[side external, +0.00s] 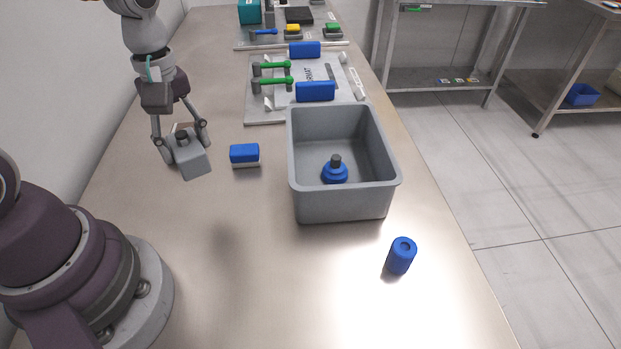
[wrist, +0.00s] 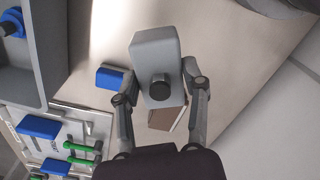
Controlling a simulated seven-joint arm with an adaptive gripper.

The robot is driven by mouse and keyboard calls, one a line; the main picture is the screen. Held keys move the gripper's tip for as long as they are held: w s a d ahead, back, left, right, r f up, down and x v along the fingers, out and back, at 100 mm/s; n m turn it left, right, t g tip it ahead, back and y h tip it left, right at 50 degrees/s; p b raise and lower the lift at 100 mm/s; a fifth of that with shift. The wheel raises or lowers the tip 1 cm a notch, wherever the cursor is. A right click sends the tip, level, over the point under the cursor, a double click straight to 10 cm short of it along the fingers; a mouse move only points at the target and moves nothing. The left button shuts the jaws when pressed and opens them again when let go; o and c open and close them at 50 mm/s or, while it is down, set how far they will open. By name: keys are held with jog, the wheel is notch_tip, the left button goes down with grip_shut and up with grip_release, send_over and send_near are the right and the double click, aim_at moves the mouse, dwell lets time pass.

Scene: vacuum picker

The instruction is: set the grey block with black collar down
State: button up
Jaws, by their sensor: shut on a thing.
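The grey block with black collar (side external: 190,160) is held between the fingers of my gripper (side external: 181,140) at the left of the side external view. In the wrist view the block (wrist: 155,50) fills the upper middle, its dark round collar (wrist: 159,87) towards the camera. The gripper's fingers (wrist: 160,92) are shut on its two sides. The block looks slightly tilted in the side external view. Whether its underside touches the table cannot be told.
A blue and white block (side external: 245,155) lies right of the held block. A grey bin (side external: 300,190) holds a blue part with a dark knob (side external: 335,170). A brown flat item (wrist: 163,119) lies near the gripper.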

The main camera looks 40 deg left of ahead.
aim_at(183, 136)
notch_tip(183, 136, up, 6)
jog(key=shift+f, duration=0.25)
jog(key=w+d+m, duration=0.2)
jog(key=w+d, duration=0.2)
jog(key=d, duration=0.6)
jog(key=s+d+m, duration=0.2)
jog(key=s+d, duration=0.1)
jog(key=d, duration=0.6)
jog(key=s+d+m, duration=0.1)
jog(key=s+d, duration=0.3)
jog(key=d, duration=0.5)
notch_tip(183, 136, down, 15)
jog(key=shift+w+d+r, duration=0.1)
jog(key=shift+f, duration=0.25)
jog(key=o, duration=1.2)
